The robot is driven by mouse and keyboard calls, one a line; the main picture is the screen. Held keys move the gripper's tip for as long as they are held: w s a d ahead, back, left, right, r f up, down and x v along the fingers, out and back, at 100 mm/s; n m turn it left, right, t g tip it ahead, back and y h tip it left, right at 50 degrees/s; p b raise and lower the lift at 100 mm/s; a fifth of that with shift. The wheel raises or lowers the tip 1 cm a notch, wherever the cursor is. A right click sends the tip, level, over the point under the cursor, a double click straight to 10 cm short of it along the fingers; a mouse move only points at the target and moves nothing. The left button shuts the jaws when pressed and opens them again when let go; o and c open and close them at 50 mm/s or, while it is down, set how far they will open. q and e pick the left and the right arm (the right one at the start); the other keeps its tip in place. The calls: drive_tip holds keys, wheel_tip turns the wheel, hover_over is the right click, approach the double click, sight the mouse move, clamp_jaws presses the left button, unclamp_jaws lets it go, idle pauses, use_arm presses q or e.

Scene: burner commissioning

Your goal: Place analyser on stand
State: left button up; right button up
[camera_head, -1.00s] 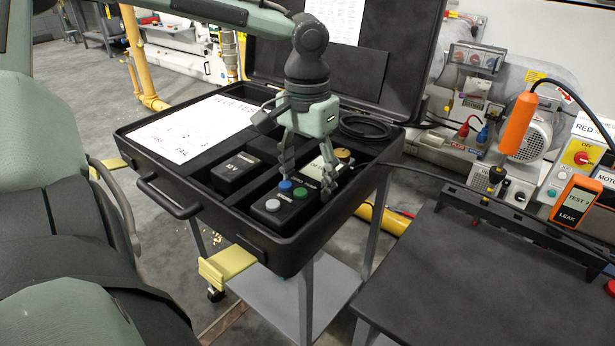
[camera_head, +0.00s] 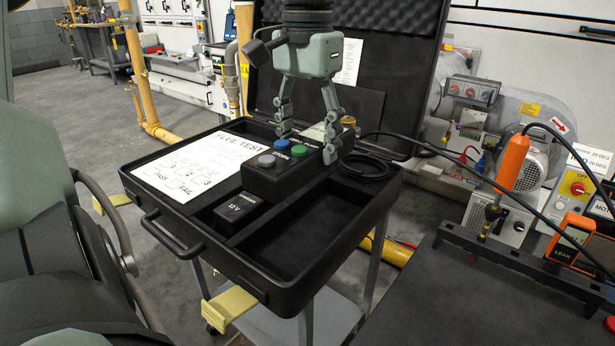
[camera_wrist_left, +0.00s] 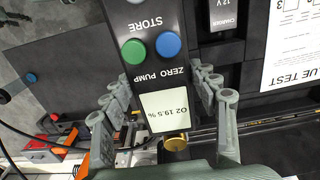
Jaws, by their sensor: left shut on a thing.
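The analyser (camera_head: 280,172) is a black box with grey, blue and green buttons. In the head view my left gripper (camera_head: 309,150) points down and is shut across it, holding it above the open case. The left wrist view shows the analyser (camera_wrist_left: 150,50) between the fingers (camera_wrist_left: 160,115), with a lit screen reading O2 19.5 % and a brass-coloured fitting at its end. On the dark bench at right, a black rack-like stand (camera_head: 520,258) holds an orange-handled probe (camera_head: 513,163) and an orange leak tester (camera_head: 572,240). My right gripper is not in view.
The black case (camera_head: 285,297) has an emptied compartment (camera_head: 290,235) under the analyser. A 12 V charger (camera_head: 237,212) and a flue test sheet (camera_head: 195,165) lie in it. Its raised lid (camera_head: 375,60) stands behind the gripper. A cable crosses toward the rack. The bench (camera_head: 450,310) has bare room in front.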

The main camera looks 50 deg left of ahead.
sight(307, 141)
use_arm(q)
wheel_tip(307, 141, up, 12)
drive_tip(key=p, duration=0.1)
drive_tip(key=shift+r+p, duration=0.25)
drive_tip(key=shift+p, duration=0.1)
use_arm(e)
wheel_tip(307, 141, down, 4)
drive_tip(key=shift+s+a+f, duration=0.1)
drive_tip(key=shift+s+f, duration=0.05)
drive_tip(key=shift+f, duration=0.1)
